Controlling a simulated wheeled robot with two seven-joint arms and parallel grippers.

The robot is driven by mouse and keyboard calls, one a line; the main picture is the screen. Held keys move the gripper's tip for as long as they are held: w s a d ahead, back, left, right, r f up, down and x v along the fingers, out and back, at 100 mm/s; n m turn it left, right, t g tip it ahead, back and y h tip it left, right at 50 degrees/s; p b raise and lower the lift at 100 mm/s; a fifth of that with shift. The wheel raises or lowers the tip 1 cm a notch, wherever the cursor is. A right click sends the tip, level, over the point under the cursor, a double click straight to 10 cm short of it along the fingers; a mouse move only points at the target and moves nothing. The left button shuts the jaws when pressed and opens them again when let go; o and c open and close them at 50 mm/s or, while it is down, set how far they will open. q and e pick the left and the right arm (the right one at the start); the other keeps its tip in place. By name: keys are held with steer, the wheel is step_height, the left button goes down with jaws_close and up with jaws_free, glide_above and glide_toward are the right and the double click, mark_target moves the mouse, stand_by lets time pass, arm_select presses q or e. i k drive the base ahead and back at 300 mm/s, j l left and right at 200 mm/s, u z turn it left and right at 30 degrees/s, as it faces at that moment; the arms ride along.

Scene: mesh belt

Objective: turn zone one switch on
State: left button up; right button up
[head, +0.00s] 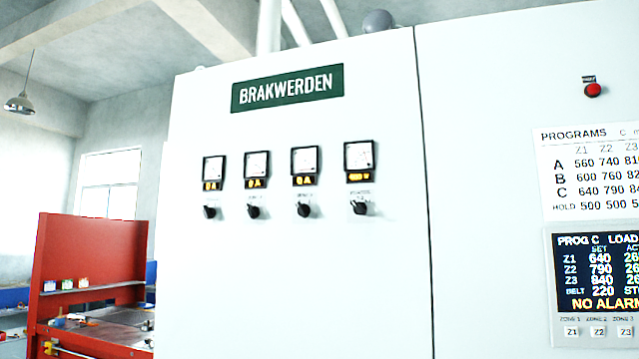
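A row of black rotary switches sits on the white cabinet (300,280), each under a meter. The leftmost switch (210,212) is under a meter (213,169) whose amber display reads 0 A. The second switch (254,212) and third switch (304,210) are also under meters reading 0 A. The fourth switch (360,208) is at the right end. The small labels above the switches are too blurred to read surely, and the exact knob angles are hard to tell. Neither of my grippers is in view.
At right are a red button (593,90), a programs chart (590,170), and a screen (597,272) reading NO ALARM. Below it are keys marked Z1 (571,331), Z2 and Z3. A red workbench (92,250) stands at left. The cabinet front below the switches is bare.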

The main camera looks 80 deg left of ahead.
mark_target(209, 213)
steer(key=u, duration=3.25)
